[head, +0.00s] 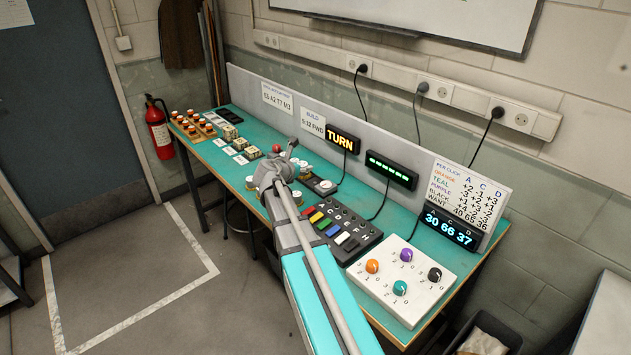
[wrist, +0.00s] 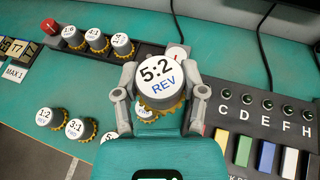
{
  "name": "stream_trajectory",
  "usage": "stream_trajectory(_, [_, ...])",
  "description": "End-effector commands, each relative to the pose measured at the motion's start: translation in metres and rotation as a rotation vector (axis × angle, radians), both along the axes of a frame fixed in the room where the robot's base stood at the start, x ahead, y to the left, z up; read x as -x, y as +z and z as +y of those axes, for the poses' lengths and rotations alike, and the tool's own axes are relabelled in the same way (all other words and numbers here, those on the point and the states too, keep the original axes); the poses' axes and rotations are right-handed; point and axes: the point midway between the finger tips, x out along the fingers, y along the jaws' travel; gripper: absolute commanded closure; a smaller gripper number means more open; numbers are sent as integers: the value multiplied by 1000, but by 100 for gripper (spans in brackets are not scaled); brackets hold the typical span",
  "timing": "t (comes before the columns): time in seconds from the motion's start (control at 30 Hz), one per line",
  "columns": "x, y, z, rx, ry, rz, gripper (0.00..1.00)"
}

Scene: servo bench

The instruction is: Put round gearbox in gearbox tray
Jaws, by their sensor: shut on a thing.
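My gripper (wrist: 161,92) is shut on a round gearbox (wrist: 158,74) in the wrist view. The gearbox has a white top marked 5:2 REV and a toothed, brass-coloured rim. In the head view my gripper (head: 273,177) is over the middle of the teal bench, and it largely hides the held gearbox. More round gearboxes, 2:1 (wrist: 46,118) and 3:1 (wrist: 76,128), stand on the bench at left in the wrist view. Another toothed gearbox (wrist: 146,112) is partly hidden below the held one. I cannot tell which container is the gearbox tray.
A dark rack (wrist: 148,50) holding several round white-topped parts and a red-capped one lies beyond my gripper. A keyed box (head: 340,228) and a white knob panel (head: 402,280) stand to the right. The TURN display (head: 342,138) is behind. Small parts fill the bench's far left.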

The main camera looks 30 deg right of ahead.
Motion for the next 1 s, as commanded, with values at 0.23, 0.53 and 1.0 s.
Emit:
stream_trajectory(0.23, [-21, -16, -23, 1, -1, -1, 98])
stream_trajectory(0.53, [-54, -40, -64, 0, -2, 0, 98])
stream_trajectory(1.0, [-77, -83, -95, 0, -1, 0, 98])
